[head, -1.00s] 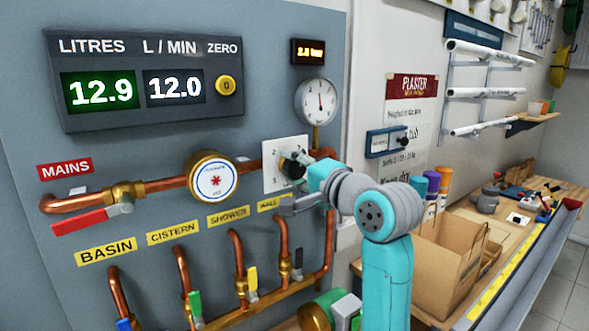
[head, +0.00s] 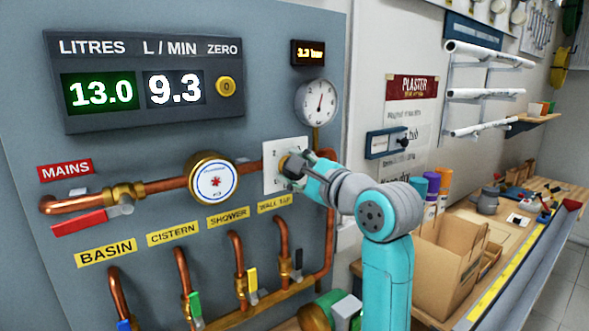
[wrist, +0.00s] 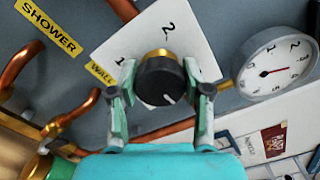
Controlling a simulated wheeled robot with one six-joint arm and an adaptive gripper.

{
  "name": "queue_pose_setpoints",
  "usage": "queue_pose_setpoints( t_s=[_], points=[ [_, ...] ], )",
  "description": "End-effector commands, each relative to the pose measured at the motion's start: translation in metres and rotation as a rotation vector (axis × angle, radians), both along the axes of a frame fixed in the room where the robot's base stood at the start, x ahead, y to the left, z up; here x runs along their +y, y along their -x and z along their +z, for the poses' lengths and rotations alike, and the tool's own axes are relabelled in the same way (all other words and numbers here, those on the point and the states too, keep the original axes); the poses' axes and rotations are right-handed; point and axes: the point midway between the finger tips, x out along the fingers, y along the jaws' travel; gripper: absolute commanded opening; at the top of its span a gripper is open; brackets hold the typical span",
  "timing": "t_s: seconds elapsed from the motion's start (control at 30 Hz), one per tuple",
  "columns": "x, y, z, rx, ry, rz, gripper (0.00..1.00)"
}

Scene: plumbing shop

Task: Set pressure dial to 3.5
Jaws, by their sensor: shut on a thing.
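The pressure dial is a black knob (wrist: 158,84) with a white pointer line and a brass collar, on a white numbered plate (wrist: 193,30). The plate also shows in the head view (head: 269,183), where my gripper mostly hides the knob. My gripper (wrist: 160,76) is shut on the knob, one finger on each side. It also shows at the plate in the head view (head: 292,165). The small amber display (head: 308,53) seems to read 3.3 bar. The round white gauge (head: 317,103) has its needle pointing up, slightly right.
The meter panel (head: 150,120) reads 13.0 litres and 9.3 L/min. A red mains lever (head: 80,222), a round brass-rimmed meter (head: 213,180) and copper pipes lie left of the dial. A cardboard box (head: 450,260) stands on the bench at right.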

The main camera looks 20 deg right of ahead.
Motion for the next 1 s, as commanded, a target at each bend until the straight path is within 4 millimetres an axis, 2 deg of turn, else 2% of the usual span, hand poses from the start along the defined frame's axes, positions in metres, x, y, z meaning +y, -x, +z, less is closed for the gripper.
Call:
queue_pose_setpoints(
  t_s=[0.6,0.63,0.7,0.73,1.0],
  points=[
    [-0.0004,-0.0005,-0.0021,0.018,-0.038,0.0,0.14],
    [-0.0004,-0.0005,-0.0021,0.018,-0.038,0.0,0.53],
    [-0.0004,-0.0004,-0.0018,0.018,-0.038,0.0,0.71],
    [-0.0004,-0.0004,-0.0017,0.017,-0.038,-0.001,0.74],
    [-0.0003,0.0,-0.0007,0.015,-0.038,0.0,0.74]
  ],
)
